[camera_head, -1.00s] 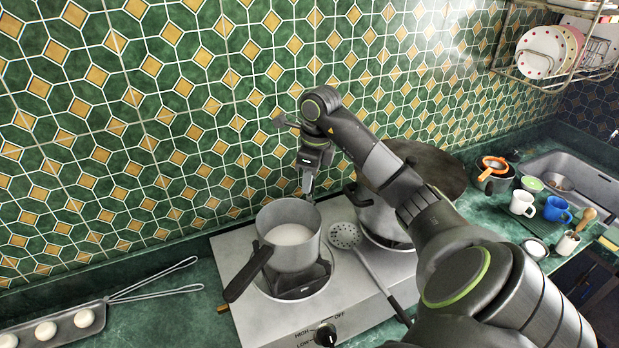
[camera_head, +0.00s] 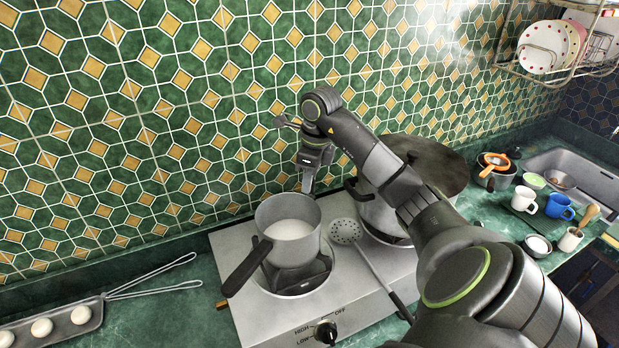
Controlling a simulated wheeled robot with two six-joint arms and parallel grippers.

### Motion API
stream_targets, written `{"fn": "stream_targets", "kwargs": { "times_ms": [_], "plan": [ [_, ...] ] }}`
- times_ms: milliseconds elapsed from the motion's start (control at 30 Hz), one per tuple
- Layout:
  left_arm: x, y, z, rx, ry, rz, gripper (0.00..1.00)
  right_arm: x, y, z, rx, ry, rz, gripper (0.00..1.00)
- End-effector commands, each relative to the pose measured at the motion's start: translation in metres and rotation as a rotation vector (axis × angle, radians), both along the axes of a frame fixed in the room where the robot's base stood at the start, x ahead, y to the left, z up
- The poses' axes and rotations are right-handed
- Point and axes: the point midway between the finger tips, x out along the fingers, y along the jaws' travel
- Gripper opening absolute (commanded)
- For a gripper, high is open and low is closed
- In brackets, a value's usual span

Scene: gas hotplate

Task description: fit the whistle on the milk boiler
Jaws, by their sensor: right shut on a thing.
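The milk boiler (camera_head: 287,246) is a grey metal pan with a black handle pointing toward the lower left. It stands upright on the left burner of the hotplate, with white milk inside. My right gripper (camera_head: 308,186) points down just behind the pan's back right rim. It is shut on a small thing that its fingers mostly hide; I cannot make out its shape. I cannot tell whether the held thing touches the pan. No whistle shows clearly anywhere. My left gripper is not in view.
A skimmer (camera_head: 346,232) lies across the hotplate (camera_head: 240,254) between the burners. A large pot (camera_head: 376,214) stands on the right burner, partly behind my arm. A tray (camera_head: 75,322) of white pieces lies at the lower left. Mugs (camera_head: 525,199) stand by the sink.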

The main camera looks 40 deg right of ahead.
Motion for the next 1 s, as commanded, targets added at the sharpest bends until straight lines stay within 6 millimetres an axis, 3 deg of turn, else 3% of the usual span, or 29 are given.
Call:
{"fn": "stream_targets", "kwargs": {
  "times_ms": [367, 400, 567, 833, 1000],
  "plan": [
    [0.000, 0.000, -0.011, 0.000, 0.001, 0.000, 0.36, 0.000, 0.000, -0.011, 0.000, 0.000, 0.000, 0.05],
    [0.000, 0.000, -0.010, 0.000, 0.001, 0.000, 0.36, 0.000, 0.000, -0.009, 0.000, 0.000, 0.000, 0.30],
    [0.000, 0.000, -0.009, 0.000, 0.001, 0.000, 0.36, 0.000, 0.000, -0.010, 0.001, 0.000, 0.000, 0.51],
    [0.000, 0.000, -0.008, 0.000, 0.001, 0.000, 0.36, 0.000, 0.000, -0.008, 0.001, 0.002, 0.000, 0.51],
    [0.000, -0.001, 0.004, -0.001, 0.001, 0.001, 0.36, -0.003, -0.007, 0.010, -0.001, 0.001, -0.003, 0.51]
  ]
}}
